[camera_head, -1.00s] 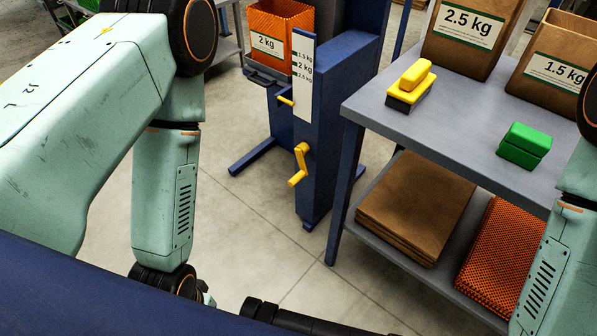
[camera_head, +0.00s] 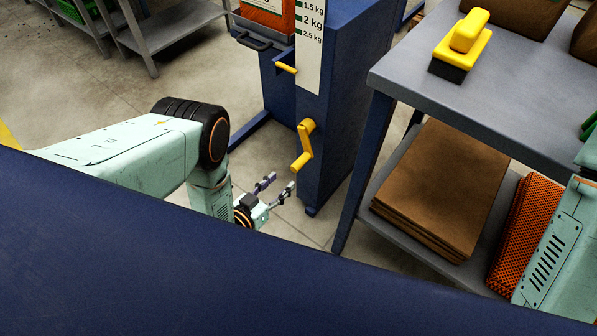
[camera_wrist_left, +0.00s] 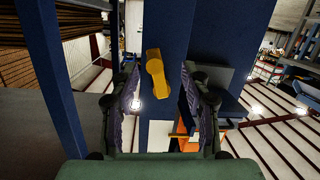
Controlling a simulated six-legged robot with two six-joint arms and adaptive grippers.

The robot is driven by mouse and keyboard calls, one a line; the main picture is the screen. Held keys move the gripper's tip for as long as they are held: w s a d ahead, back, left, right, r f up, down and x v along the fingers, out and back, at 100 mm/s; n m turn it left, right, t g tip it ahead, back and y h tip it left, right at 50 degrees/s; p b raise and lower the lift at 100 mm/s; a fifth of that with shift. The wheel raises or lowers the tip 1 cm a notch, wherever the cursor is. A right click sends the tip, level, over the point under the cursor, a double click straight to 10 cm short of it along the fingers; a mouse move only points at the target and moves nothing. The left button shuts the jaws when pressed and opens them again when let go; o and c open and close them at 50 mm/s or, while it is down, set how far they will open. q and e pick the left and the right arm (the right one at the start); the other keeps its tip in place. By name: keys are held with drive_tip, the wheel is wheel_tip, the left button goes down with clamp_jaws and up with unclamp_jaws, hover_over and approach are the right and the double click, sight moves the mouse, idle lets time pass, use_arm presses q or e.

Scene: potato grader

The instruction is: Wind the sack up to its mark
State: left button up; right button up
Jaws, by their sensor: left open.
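The orange sack (camera_head: 265,20) hangs at the top of the blue stand (camera_head: 345,90), its upper part cut off in the head view. A white scale plate (camera_head: 310,50) marked 1.5, 2 and 2.5 kg is beside it, with a yellow pointer (camera_head: 285,68) at its left edge. A yellow crank (camera_head: 304,145) is on the stand below the plate. My left gripper (camera_head: 279,186) is open and empty, low and left of the crank. In the left wrist view the crank (camera_wrist_left: 155,74) shows between the spread fingers, apparently beyond them. My right gripper is out of view.
A grey table (camera_head: 420,90) stands right of the stand, with a yellow-handled block (camera_head: 462,45) on top. Its lower shelf holds brown flat sacks (camera_head: 440,190) and orange netting (camera_head: 525,235). A table leg is close to the stand's right.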

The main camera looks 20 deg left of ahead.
sight(308, 155)
use_arm(q)
drive_tip(key=shift+m+t+h, duration=0.4)
drive_tip(key=shift+t+h, duration=0.4)
drive_tip(key=shift+t, duration=0.1)
drive_tip(key=b+x, duration=0.1)
drive_tip(key=x, duration=0.3)
drive_tip(key=b+x, duration=0.2)
drive_tip(key=x, duration=0.2)
drive_tip(key=shift+w+d+r+b, duration=0.2)
drive_tip(key=shift+w+d+b, duration=0.05)
drive_tip(key=shift+d+b, duration=0.05)
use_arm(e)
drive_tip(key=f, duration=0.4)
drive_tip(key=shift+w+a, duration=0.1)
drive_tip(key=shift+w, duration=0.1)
use_arm(q)
drive_tip(key=shift+c, duration=0.5)
clamp_jaws()
